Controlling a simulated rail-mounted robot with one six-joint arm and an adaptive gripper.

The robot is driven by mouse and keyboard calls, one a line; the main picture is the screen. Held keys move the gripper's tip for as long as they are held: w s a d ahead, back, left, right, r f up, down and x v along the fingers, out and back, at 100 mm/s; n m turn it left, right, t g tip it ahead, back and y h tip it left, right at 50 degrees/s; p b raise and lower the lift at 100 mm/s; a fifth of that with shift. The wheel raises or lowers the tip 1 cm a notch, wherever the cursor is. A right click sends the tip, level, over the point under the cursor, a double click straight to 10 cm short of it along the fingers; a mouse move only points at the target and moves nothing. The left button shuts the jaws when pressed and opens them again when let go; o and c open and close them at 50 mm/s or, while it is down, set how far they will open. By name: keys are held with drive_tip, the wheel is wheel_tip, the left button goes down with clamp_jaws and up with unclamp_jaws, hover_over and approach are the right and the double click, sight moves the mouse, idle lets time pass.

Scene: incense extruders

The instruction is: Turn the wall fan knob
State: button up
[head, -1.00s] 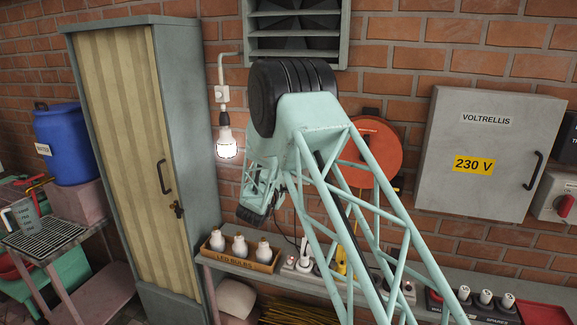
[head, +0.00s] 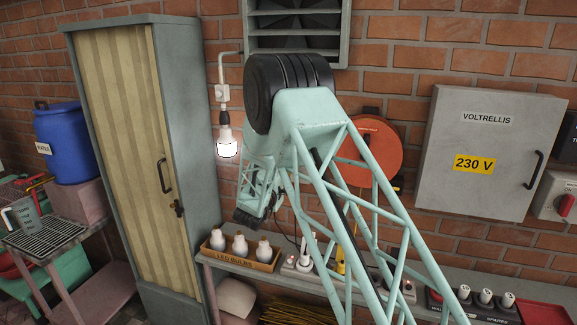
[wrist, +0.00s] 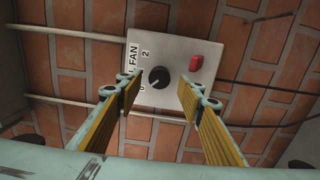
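The wall fan knob (wrist: 159,77) is a round black dial with a white pointer mark. It sits on a pale control plate (wrist: 176,50) lettered "FAN", with "0" and "2" beside the dial. In the wrist view my gripper (wrist: 165,90) is open, its two yellow-padded fingers spread on either side of the dial. The fingertips overlap the plate in the picture; I cannot tell whether they touch it. Nothing is held. In the head view my arm hides the knob and plate.
A red switch (wrist: 196,63) is right of the dial. Conduits run along the brick wall. In the head view a lit bulb (head: 228,147) hangs left of my arm, a red reel (head: 376,150) is behind it, and a shelf holds LED bulbs in a box (head: 240,258).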

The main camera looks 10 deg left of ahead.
drive_tip(key=v, duration=1)
drive_tip(key=shift+r, duration=0.1)
idle(0.3)
drive_tip(key=s+d+r+m+g+y+b, duration=0.4)
drive_tip(key=s+d+r+m+g+y, duration=0.15)
drive_tip(key=s+d+r, duration=0.65)
drive_tip(key=s+d+f+m+g+b, duration=0.2)
drive_tip(key=s+d, duration=0.5)
drive_tip(key=s, duration=1.2)
drive_tip(key=s+d+f+m+g+h+b, duration=0.1)
drive_tip(key=s+d, duration=0.7)
drive_tip(key=s, duration=1.1)
drive_tip(key=s+d+f+m+g+b, duration=0.2)
drive_tip(key=s+d+m+g, duration=0.3)
drive_tip(key=s, duration=1.4)
drive_tip(key=shift+d+f+m+b, duration=0.35)
drive_tip(key=shift+d+f+m, duration=0.1)
drive_tip(key=shift+d+m, duration=0.65)
drive_tip(key=shift+h, duration=0.25)
